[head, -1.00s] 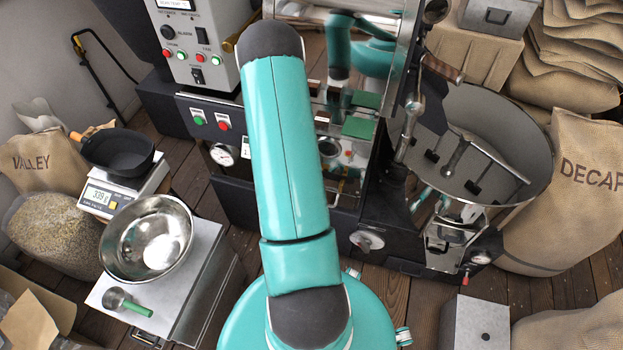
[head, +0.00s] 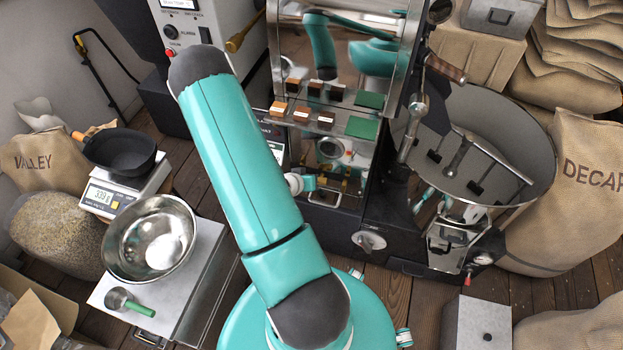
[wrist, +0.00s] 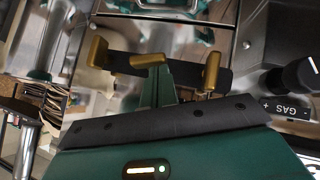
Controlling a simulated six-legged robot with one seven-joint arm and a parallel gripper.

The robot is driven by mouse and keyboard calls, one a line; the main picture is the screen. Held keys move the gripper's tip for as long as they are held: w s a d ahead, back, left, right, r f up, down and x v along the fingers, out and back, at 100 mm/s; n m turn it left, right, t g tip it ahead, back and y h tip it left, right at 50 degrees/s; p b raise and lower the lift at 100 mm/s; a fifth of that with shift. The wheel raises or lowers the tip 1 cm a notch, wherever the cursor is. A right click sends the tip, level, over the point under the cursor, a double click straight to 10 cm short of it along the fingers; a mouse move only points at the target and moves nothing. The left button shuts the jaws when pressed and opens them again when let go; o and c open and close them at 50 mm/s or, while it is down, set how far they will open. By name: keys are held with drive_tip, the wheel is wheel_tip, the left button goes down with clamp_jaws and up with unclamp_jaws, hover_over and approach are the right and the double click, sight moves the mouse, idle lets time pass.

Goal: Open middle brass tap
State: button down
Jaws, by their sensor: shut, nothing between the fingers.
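In the wrist view, three brass taps stand in a row on a dark bar: the left tap (wrist: 96,52), the middle brass tap (wrist: 148,60) and the right tap (wrist: 211,70). My gripper (wrist: 160,72) is shut and empty, its green fingers pointing up the picture. The fingertips are at the middle tap and overlap its lower edge in view; I cannot tell whether they touch. The left and right taps are clear of the fingers on either side. In the head view my arm reaches to the roaster's front, and the gripper's fingers and the taps cannot be made out clearly.
A black knob (wrist: 302,75) marked GAS is right of the taps. In the head view, a shiny panel (head: 345,50) rises above a shelf of small blocks. The round cooling bin (head: 500,130) is to the right. A steel bowl (head: 150,240) and a scale (head: 108,195) are to the left.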

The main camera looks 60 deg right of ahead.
drive_tip(key=f+n+g+h, duration=0.1)
drive_tip(key=n+g, duration=0.1)
drive_tip(key=f+n+g+h, duration=0.2)
drive_tip(key=g, duration=0.1)
drive_tip(key=w+f+n+g+h, duration=0.1)
drive_tip(key=n+g, duration=0.1)
drive_tip(key=g, duration=0.1)
drive_tip(key=shift+a+f+n, duration=0.1)
drive_tip(key=shift+f+n, duration=0.05)
drive_tip(key=shift+n, duration=0.15)
idle(0.3)
drive_tip(key=shift+f, duration=0.1)
idle(0.7)
drive_tip(key=f+v, duration=0.1)
drive_tip(key=v, duration=1.1)
drive_tip(key=shift+r, duration=0.25)
